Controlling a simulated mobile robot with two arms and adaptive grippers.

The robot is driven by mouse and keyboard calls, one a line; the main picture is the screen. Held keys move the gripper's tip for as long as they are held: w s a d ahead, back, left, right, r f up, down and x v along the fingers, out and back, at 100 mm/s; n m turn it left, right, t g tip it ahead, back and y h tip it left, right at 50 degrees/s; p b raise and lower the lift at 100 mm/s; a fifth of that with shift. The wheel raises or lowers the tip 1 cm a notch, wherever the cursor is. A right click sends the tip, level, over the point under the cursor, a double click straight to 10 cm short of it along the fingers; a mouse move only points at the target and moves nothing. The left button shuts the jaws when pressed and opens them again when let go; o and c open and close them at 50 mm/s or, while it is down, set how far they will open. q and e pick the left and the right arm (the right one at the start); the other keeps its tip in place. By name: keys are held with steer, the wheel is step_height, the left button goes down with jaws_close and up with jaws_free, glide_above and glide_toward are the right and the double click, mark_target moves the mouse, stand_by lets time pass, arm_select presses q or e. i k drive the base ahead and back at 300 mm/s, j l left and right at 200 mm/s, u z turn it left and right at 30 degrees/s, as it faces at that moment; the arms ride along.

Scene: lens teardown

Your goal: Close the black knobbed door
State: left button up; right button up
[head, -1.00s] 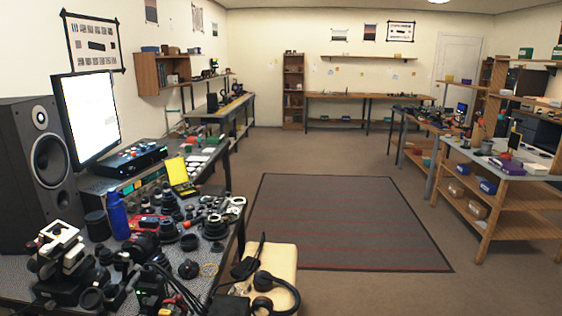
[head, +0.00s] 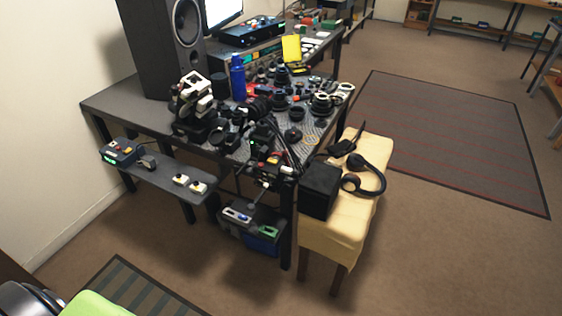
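I cannot make out a black knobbed door in the head view. A plain black box (head: 319,189) stands on the cream-topped stool, but no knob or door shows on it. Neither my left nor my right gripper is clearly in view.
A dark workbench (head: 125,107) holds a speaker (head: 163,45), a blue bottle (head: 238,78) and many lens parts. The cream stool (head: 335,237) with headphones (head: 366,177) stands at its right end. A lower shelf (head: 163,183) juts out in front. Floor is open at right, around a rug (head: 450,135).

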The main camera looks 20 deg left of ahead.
mark_target(262, 152)
steer(key=i+j, duration=0.2)
steer(key=j, duration=0.15)
steer(key=i+j, duration=0.4)
steer(key=j, duration=0.25)
steer(key=i+j+z, duration=0.1)
steer(key=j, duration=0.25)
steer(key=i+j, duration=0.45)
steer(key=j, duration=0.25)
